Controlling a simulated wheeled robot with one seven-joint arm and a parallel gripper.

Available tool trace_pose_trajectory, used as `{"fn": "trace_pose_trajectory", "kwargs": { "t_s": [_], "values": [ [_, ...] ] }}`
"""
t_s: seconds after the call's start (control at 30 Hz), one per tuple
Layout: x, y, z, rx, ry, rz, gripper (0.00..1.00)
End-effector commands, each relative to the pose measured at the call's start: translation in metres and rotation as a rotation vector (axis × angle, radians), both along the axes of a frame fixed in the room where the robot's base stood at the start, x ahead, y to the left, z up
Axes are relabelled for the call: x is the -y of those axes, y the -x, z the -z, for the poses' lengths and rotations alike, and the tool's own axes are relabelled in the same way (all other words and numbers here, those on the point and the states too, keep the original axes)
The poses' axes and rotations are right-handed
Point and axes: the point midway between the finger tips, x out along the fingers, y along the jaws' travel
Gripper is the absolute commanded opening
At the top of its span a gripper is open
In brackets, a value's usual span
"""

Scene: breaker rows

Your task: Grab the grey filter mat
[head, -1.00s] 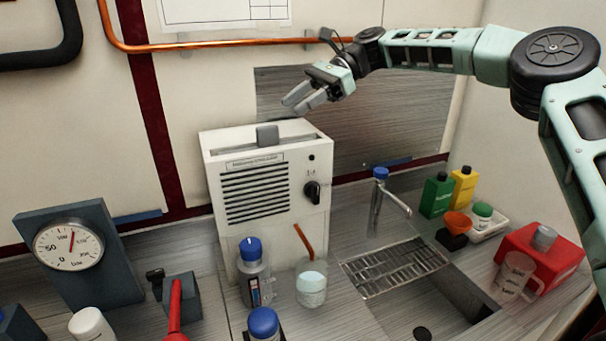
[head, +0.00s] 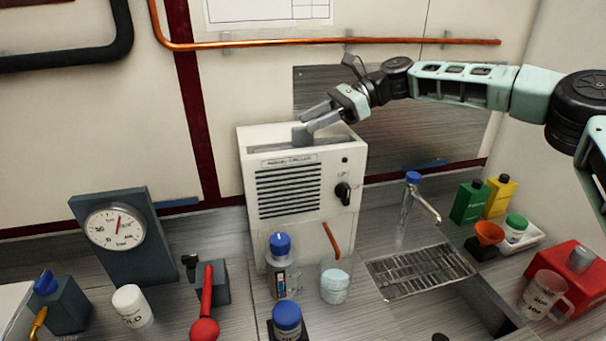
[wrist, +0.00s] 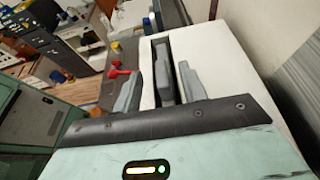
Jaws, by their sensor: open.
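The grey filter mat (head: 301,134) shows as a grey tab standing up from the dark slot in the top of the white housing (head: 258,145). It also shows in the wrist view (wrist: 164,80), upright in the slot. My gripper (head: 312,119) is open at the top of the housing, its fingers pointing down and left at the tab. In the wrist view, the tab lies between the two spread fingers, with a visible gap on the right side. I cannot tell whether either finger touches it. The mat's lower part is hidden inside the housing.
A copper pipe (head: 300,42) runs along the wall above. A black knob (head: 343,192) is on the housing's front. A blue-capped bottle (head: 281,270) and a jar (head: 335,287) stand before it.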

Motion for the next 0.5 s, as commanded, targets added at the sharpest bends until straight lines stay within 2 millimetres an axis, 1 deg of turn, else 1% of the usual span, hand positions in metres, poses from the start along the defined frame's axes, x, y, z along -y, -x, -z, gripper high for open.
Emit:
{"fn": "trace_pose_trajectory", "kwargs": {
  "t_s": [0.13,0.33,0.5],
  "values": [
    [-0.011,0.003,0.006,-0.004,-0.001,-0.003,0.42],
    [-0.035,0.007,0.022,-0.004,-0.001,-0.003,0.42],
    [-0.044,0.008,0.028,0.000,-0.001,0.000,0.42]
  ]
}}
